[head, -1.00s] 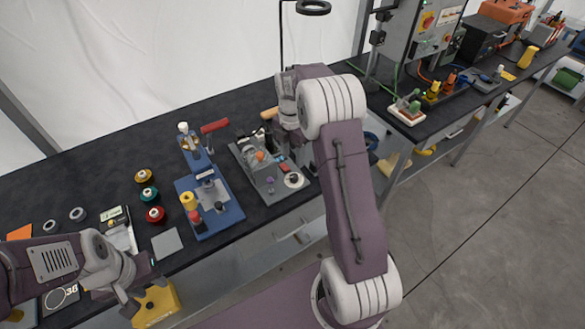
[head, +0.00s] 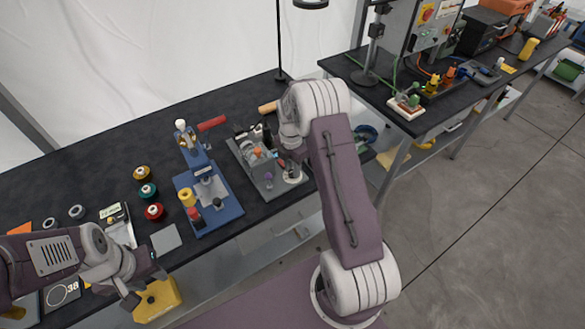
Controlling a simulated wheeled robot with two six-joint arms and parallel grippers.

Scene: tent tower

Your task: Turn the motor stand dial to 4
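The motor stand is a grey base plate (head: 266,191) on the dark bench, carrying small parts, an orange piece and a purple knob. A round white dial (head: 294,179) sits at its right end, with a dark middle; its marks are too small to read. My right gripper (head: 291,166) points down right over the dial, partly covering it. The finger gap and any contact with the dial are hidden.
A blue press fixture (head: 218,212) with a red handle stands left of the motor stand. Several wire spools (head: 148,190) stand further left. A yellow box (head: 160,302) is below the front edge. A second bench (head: 425,122) with a control panel is at the right.

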